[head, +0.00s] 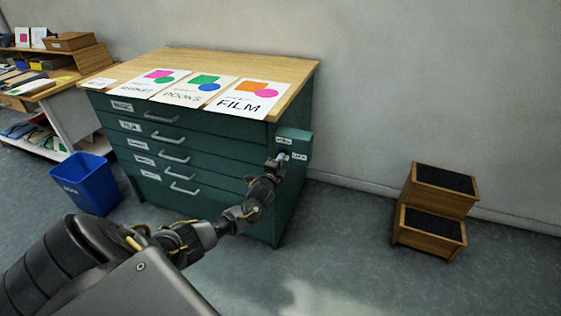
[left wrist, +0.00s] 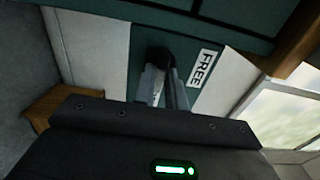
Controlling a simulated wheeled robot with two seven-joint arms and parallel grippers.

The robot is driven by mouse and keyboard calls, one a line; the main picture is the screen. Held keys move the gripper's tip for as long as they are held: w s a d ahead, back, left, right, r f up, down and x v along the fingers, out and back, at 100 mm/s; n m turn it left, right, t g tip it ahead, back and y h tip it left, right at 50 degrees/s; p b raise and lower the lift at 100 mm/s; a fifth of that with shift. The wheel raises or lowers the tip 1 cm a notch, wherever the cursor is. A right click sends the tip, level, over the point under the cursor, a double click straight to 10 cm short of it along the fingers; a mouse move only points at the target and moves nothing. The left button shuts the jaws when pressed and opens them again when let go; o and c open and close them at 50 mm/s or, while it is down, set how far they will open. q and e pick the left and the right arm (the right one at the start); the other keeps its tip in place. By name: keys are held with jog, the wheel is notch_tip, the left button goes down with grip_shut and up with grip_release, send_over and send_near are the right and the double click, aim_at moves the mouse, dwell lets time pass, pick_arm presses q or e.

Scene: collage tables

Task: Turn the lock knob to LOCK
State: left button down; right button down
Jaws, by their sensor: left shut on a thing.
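A dark green lock box (head: 294,137) sits on the right front edge of the green drawer cabinet (head: 240,139). It carries two small white labels, too small to read surely in the head view. My left gripper (head: 281,158) reaches up to the front of this box. In the left wrist view, the left gripper's fingers (left wrist: 166,86) are closed around the dark lock knob (left wrist: 158,56). The label FREE (left wrist: 202,68) is beside the knob there. The fingers hide much of the knob, so I cannot tell where it points. My right gripper is out of view.
FILM, BOOKS and another poster lie on the wooden cabinet top (head: 230,62). A blue bin (head: 85,183) stands at the cabinet's left. A wooden step stool (head: 432,206) stands at right. The floor between cabinet and stool is clear.

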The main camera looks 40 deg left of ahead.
pick_arm(q)
jog(key=c, duration=1.4)
grip_release()
jog(key=shift+c, duration=0.2)
